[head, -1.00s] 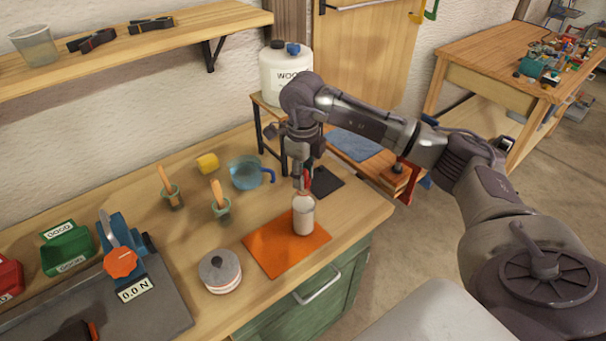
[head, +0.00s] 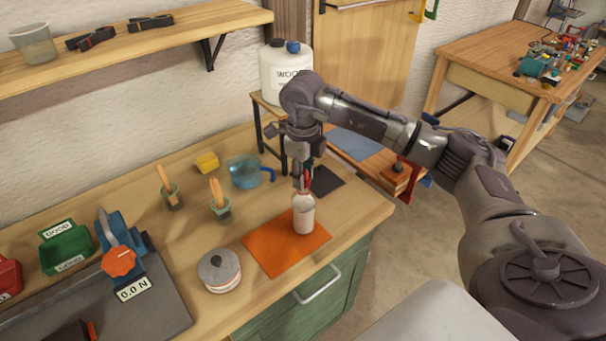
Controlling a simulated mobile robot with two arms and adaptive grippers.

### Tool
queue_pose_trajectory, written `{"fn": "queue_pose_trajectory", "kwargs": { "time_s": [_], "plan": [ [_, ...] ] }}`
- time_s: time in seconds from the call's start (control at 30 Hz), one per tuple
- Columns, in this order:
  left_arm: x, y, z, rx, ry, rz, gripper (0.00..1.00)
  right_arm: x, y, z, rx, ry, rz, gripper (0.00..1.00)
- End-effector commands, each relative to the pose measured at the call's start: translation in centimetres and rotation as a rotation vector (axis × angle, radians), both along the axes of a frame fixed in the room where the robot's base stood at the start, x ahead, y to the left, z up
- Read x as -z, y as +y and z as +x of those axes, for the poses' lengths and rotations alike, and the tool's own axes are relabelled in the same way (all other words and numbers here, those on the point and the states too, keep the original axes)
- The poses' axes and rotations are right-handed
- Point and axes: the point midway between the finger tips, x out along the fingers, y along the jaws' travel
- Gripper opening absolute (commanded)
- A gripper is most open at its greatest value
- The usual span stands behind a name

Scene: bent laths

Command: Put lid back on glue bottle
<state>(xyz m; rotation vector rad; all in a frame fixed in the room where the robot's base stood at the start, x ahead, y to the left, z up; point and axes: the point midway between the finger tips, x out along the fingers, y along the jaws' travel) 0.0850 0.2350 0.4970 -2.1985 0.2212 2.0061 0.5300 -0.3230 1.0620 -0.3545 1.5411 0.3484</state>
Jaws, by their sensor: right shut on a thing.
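The glue bottle (head: 303,218), whitish with a narrowing top, stands upright on the orange mat (head: 268,248) near the right end of the bench. My right gripper (head: 303,186) points down directly over the bottle's top. It is shut on a small red piece, apparently the lid (head: 308,182), mostly hidden by the fingers. At this size I cannot tell whether the lid touches the bottle's neck. My left gripper is not in view.
A grey-lidded round tin (head: 220,270) stands left of the mat. Behind are a blue jug (head: 244,172), a yellow block (head: 207,162) and two pots with wooden-handled tools (head: 219,207). A dark flat pad (head: 326,181) lies behind the bottle.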

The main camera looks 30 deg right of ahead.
Motion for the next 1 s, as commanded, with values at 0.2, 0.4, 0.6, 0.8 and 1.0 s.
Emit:
{"fn": "queue_pose_trajectory", "kwargs": {
  "time_s": [0.2,0.4,0.6,0.8,1.0],
  "plan": [
    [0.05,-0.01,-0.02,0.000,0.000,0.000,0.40,0.00,0.00,-0.01,0.000,0.000,0.000,0.20],
    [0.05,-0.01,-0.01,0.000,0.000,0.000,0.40,0.01,0.00,-0.01,0.000,0.000,0.000,0.39],
    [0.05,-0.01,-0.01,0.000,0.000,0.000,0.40,0.01,0.00,-0.01,0.000,0.000,0.000,0.62],
    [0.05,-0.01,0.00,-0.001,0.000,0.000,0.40,0.02,0.00,-0.01,0.000,0.000,0.000,0.69],
    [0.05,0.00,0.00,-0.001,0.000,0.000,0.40,0.02,0.00,-0.01,0.000,0.000,0.000,0.87]
  ]
}}
